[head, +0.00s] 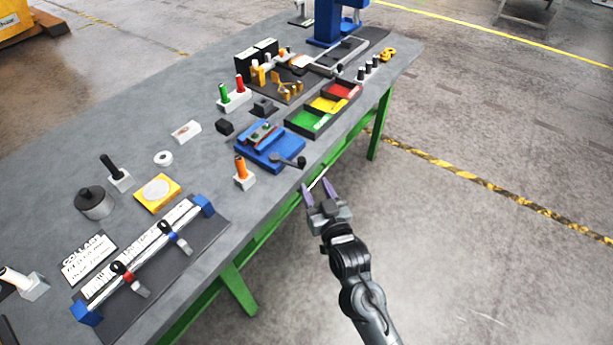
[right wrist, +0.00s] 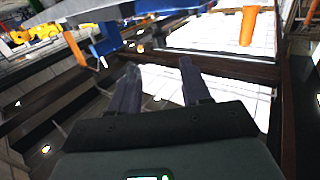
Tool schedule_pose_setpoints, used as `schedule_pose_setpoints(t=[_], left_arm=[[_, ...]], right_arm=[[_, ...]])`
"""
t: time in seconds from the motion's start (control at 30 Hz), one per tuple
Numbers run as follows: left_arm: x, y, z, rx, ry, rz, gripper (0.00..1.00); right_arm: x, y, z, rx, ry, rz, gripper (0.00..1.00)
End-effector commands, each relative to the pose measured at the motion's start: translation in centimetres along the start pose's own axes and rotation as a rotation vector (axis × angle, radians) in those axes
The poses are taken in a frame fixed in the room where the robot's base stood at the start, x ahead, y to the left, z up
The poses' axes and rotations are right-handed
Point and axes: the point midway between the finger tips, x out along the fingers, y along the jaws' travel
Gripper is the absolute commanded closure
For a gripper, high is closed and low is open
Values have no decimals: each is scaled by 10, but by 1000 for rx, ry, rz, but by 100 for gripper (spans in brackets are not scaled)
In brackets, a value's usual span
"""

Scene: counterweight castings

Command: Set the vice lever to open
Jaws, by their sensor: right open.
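The blue vice (head: 262,153) sits on the grey table near its front edge, in the middle of the head view. Its dark lever (head: 288,161) with a round black knob points right, toward the front edge. My right gripper (head: 315,188) is open and empty, off the table's front edge, below and right of the lever and apart from it. The right wrist view shows its two purple fingers (right wrist: 160,75) spread with nothing between them. A blue part shows there at upper left, but I cannot tell whether it is the vice. My left gripper is not in view.
An orange-handled peg in a white block (head: 243,172) stands left of the vice. Green, yellow and red trays (head: 309,121) lie to its right. A rail with clamps (head: 150,258) lies at the near left. The floor beside my right arm is clear.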

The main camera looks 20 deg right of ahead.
Motion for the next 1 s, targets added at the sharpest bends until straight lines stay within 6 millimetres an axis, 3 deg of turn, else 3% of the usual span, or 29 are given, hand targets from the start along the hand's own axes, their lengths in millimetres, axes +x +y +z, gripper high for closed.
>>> schedule_pose_setpoints(t=[0.03, 0.27, 0.7, 1.0], left_arm=[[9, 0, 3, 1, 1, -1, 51], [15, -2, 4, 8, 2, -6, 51], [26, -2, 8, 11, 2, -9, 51], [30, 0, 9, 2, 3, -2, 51]], right_arm=[[2, 0, 5, 2, 9, 0, 52], [16, 0, 2, 2, 20, 0, 52], [82, 0, 2, 2, 19, 0, 52], [109, -1, 0, 3, 19, -1, 52]])
